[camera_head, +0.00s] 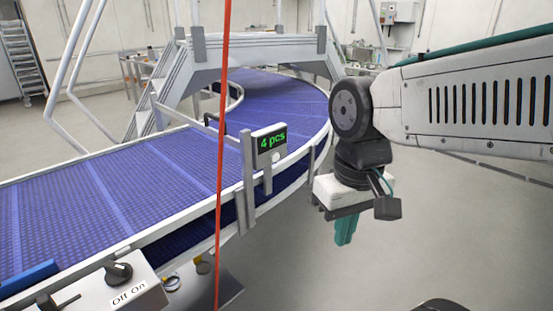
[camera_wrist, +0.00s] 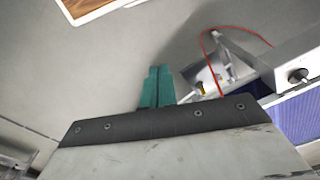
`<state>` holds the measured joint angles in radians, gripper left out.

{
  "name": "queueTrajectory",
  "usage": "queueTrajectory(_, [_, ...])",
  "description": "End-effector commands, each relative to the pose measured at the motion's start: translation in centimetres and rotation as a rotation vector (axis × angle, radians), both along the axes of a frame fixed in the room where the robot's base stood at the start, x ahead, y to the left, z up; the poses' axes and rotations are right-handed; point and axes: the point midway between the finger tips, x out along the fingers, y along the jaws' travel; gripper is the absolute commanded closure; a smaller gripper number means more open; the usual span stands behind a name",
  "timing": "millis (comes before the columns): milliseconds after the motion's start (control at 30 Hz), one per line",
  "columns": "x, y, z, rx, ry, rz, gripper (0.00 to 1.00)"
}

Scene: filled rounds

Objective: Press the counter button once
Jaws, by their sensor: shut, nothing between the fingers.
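The counter (camera_head: 269,140) is a small grey box with a green lit "pcs" reading on a dark display. It is fixed on a post at the near rail of the blue conveyor. A small whitish round button (camera_head: 276,158) shows below the display. My gripper (camera_head: 344,238) hangs to the right of the counter and lower, apart from it, with its teal fingers pointing down. In the wrist view the teal fingers (camera_wrist: 157,88) lie side by side, shut and empty. I cannot make out the counter in the wrist view.
The blue conveyor (camera_head: 110,180) curves from the left to the back. A red cord (camera_head: 223,130) hangs left of the counter. A control box (camera_head: 133,287) with an Off/On knob stands at lower left. A grey step bridge (camera_head: 190,75) crosses behind. The floor at right is clear.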

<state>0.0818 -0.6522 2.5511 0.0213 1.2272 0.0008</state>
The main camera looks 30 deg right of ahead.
Motion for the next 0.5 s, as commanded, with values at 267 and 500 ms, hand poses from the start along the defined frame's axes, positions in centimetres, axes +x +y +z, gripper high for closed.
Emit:
queueTrajectory(267, [7.0, 1.5, -3.1, 0.297, 0.039, -0.309, 1.00])
queueTrajectory(500, [16.7, 0.1, -5.4, 0.567, -0.064, -0.737, 1.00])
